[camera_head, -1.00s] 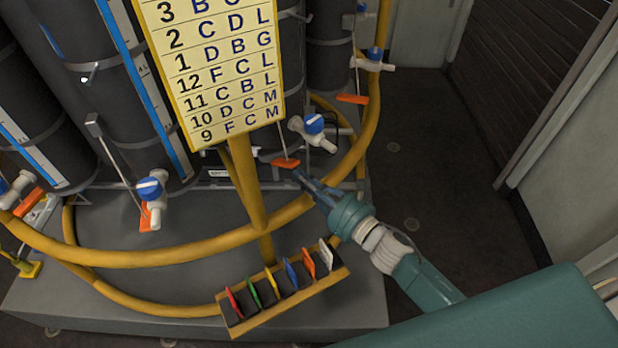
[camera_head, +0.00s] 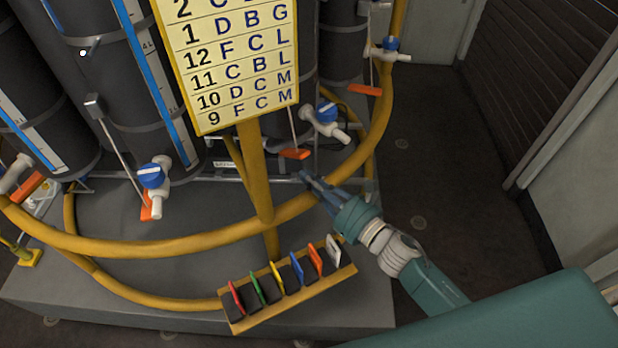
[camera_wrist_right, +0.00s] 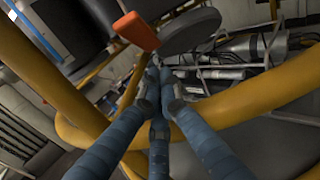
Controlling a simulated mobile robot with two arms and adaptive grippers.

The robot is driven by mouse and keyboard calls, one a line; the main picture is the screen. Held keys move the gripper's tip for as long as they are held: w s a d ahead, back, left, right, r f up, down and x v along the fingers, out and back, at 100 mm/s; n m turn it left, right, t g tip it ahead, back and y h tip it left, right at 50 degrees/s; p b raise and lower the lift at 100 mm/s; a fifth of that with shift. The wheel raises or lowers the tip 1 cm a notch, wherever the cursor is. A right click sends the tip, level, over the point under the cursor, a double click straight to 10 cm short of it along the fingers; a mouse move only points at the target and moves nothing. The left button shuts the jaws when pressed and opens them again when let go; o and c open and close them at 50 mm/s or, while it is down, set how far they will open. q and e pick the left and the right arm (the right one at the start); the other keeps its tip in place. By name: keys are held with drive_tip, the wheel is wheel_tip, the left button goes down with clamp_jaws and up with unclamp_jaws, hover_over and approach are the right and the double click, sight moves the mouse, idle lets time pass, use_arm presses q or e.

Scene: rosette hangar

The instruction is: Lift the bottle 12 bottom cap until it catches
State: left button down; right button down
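My right gripper (camera_head: 304,178) is just below an orange lever (camera_head: 295,154) at the foot of a dark bottle, inside the yellow ring rail. In the right wrist view its blue fingers (camera_wrist_right: 160,76) come together at the tips, with nothing seen between them. A dark round disc (camera_wrist_right: 191,30), which looks like a bottom cap, is just beyond the tips, beside the orange lever (camera_wrist_right: 136,30). I cannot tell whether the tips touch it. No bottle number shows, so I cannot confirm it is bottle 12. My left gripper is not in view.
The yellow rail (camera_head: 160,242) curves around the bottles and passes close to my right gripper. A yellow letter board (camera_head: 228,112) on a post hides part of the bottles. A rack of coloured tags (camera_head: 240,324) stands in front. Dark floor (camera_head: 440,150) is clear at right.

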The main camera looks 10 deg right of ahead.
drive_tip(key=shift+s+d+f, duration=0.1)
drive_tip(key=shift+s+d, duration=0.2)
drive_tip(key=shift+s, duration=0.2)
drive_tip(key=b+v, duration=0.1)
drive_tip(key=v, duration=0.7)
drive_tip(key=shift+s+d, duration=0.15)
drive_tip(key=shift+s, duration=0.15)
drive_tip(key=s+d+f+m+g+h, duration=0.2)
drive_tip(key=d+f+m, duration=0.1)
drive_tip(key=f+m, duration=0.55)
drive_tip(key=s+d+f+m+g+h, duration=0.1)
drive_tip(key=s+d+f+m+h, duration=0.3)
drive_tip(key=f, duration=0.8)
drive_tip(key=s+d+f+m+g+h, duration=0.1)
drive_tip(key=d+f+m+g, duration=0.1)
drive_tip(key=f+m, duration=0.7)
drive_tip(key=s+f+m+g+h, duration=0.2)
drive_tip(key=s+f+m+g, duration=0.2)
drive_tip(key=s+f+m, duration=0.7)
drive_tip(key=s+a+f+m+g, duration=0.1)
drive_tip(key=s+f+m+g, duration=0.2)
drive_tip(key=s+f, duration=0.3)
drive_tip(key=s+a+f+m+g, duration=0.2)
drive_tip(key=s+f+m, duration=0.2)
drive_tip(key=s, duration=1)
wheel_tip(320, 180, down, 3)
drive_tip(key=shift+s+r+g, duration=0.15)
drive_tip(key=shift+r+g, duration=0.1)
drive_tip(key=shift+g, duration=0.15)
drive_tip(key=shift+a, duration=0.15)
